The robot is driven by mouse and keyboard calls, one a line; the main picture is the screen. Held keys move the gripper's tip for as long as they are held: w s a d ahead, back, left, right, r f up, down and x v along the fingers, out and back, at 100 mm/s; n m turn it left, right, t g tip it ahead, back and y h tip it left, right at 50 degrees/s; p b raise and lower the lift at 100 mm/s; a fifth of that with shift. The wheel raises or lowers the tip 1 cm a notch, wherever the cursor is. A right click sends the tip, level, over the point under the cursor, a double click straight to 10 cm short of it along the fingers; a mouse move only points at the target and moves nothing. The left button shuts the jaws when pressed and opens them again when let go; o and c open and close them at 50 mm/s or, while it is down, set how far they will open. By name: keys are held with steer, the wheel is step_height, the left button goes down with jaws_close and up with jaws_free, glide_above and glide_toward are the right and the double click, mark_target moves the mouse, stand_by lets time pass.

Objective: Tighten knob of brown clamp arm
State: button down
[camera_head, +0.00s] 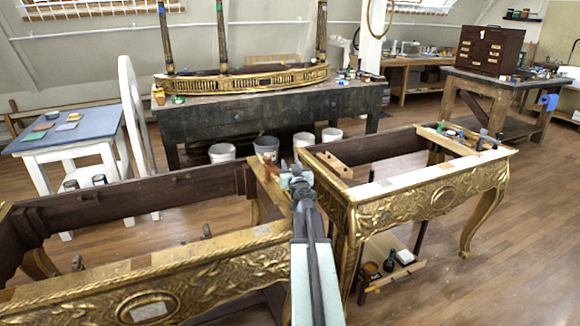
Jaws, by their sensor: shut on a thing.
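My gripper (288,180) is at the centre, at the end of my arm, which reaches up from the bottom edge. It is over the corner between the two gilt console frames. A small reddish-brown clamp arm (267,166) stands just left of the gripper, on the wooden end rail of the left console frame. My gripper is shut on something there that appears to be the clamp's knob. The knob is mostly hidden by the jaws and wrist, so its turn cannot be seen.
The left gilt console (215,268) and right gilt console (430,198) stand close on both sides of my arm. Small tools lie on the right console's far rail. A dark workbench (235,115) stands behind, with buckets below. Open floor lies at the right.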

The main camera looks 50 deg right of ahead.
steer(key=shift+m+g+h, duration=0.4)
steer(key=shift+h, duration=0.1)
steer(key=shift+s+d+r+m+g+h, duration=0.15)
steer(key=shift+s+m+g+h, duration=0.5)
steer(key=shift+m+g, duration=2.6)
steer(key=shift+s+d+f+m+g+h, duration=0.15)
steer(key=shift+s+m+g+h, duration=0.5)
steer(key=shift+m+g, duration=2.6)
steer(key=shift+s+d+r+m+g+h, duration=0.3)
steer(key=shift+m+g+h, duration=0.9)
steer(key=shift+g, duration=3.7)
steer(key=shift+s+a+f+m+y, duration=0.15)
steer(key=shift+a+f+m+y, duration=0.05)
steer(key=shift+m+y, duration=0.3)
steer(key=c, duration=1)
jaws_free()
steer(key=shift+o, duration=0.5)
steer(key=shift+s, duration=0.1)
steer(key=shift+f, duration=0.1)
